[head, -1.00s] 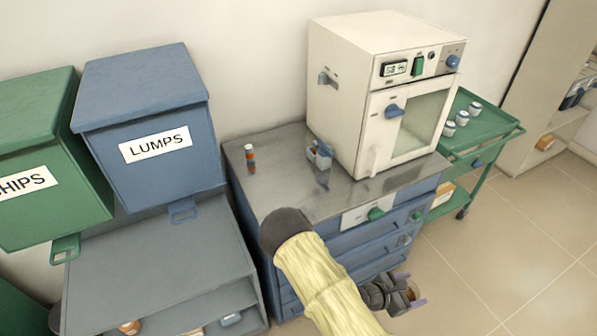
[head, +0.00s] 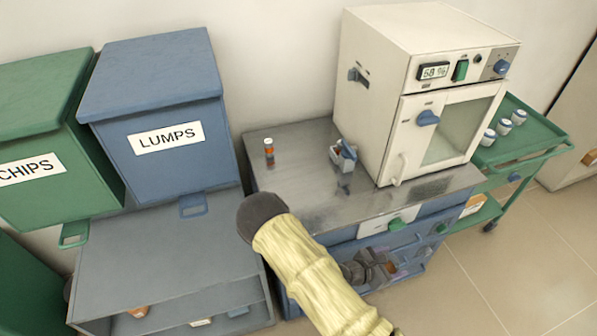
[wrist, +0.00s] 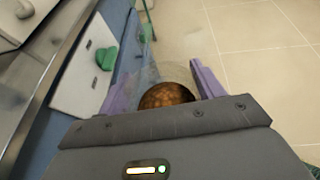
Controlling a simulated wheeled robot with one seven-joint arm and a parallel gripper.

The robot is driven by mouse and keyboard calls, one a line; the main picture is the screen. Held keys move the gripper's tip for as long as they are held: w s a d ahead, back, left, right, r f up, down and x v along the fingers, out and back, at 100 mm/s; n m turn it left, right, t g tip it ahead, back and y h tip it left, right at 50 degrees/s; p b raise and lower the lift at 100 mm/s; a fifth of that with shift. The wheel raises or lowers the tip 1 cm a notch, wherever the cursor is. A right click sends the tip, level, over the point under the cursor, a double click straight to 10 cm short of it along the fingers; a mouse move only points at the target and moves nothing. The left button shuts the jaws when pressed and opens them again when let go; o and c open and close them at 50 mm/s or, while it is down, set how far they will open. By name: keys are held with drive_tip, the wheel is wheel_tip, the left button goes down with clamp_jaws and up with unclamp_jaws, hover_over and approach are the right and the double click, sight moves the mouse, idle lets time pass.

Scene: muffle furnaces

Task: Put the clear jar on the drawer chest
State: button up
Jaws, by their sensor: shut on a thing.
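In the wrist view my gripper (wrist: 168,82) has its purple fingers around the clear jar (wrist: 145,74), which has brown contents. The jar is held beside the front of the blue drawer chest (wrist: 62,137), apart from its top. In the head view my gripper (head: 390,270) is low in front of the drawer chest (head: 285,208), partly behind my arm's sleeve; the jar is too small to make out clearly there. The chest's grey metal top has bare room at its front and middle.
A white furnace (head: 365,100) stands on the chest's right part. A small orange-and-white bottle (head: 269,149) and a blue-grey holder (head: 343,155) sit on the top. A green cart (head: 530,142) with several jars is at right; blue LUMPS (head: 160,100) and green CHIPS (head: 45,130) bins are at left.

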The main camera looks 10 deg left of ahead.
sight(392, 269)
drive_tip(key=shift+s, duration=0.35)
drive_tip(key=shift+a+f, duration=0.15)
drive_tip(key=shift+a, duration=0.05)
wheel_tip(392, 269, down, 4)
drive_tip(key=b, duration=0.4)
drive_tip(key=shift+f+b, duration=0.1)
drive_tip(key=shift+b, duration=0.2)
drive_tip(key=shift+d, duration=0.2)
drive_tip(key=shift+r, duration=0.2)
